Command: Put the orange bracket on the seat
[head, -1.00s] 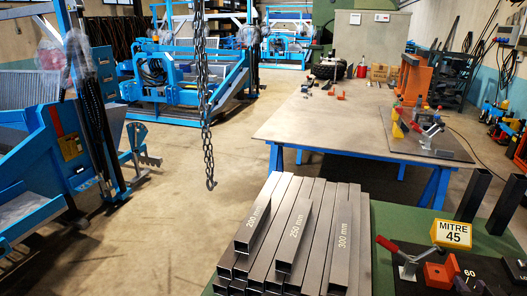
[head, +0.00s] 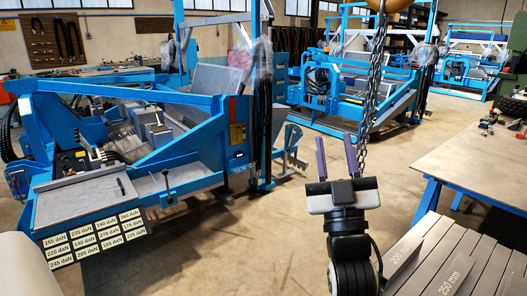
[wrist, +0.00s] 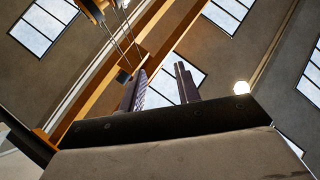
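My gripper (head: 335,151) points upward in the middle of the head view, in front of the hanging chain. Its two fingers stand apart with nothing between them. The wrist view also shows the gripper (wrist: 161,72) open and empty, with only roof behind it. A small orange piece (head: 520,133), perhaps the orange bracket, lies on the grey table at the right edge of the head view, well away from my gripper. It is too small and cut off to make out its shape. I cannot tell which thing is the seat.
The grey-topped table (head: 470,165) stands at the right. A chain (head: 374,95) hangs behind my gripper. A blue machine (head: 180,165) with a plate of daN labels (head: 95,237) fills the left. Bare floor lies between.

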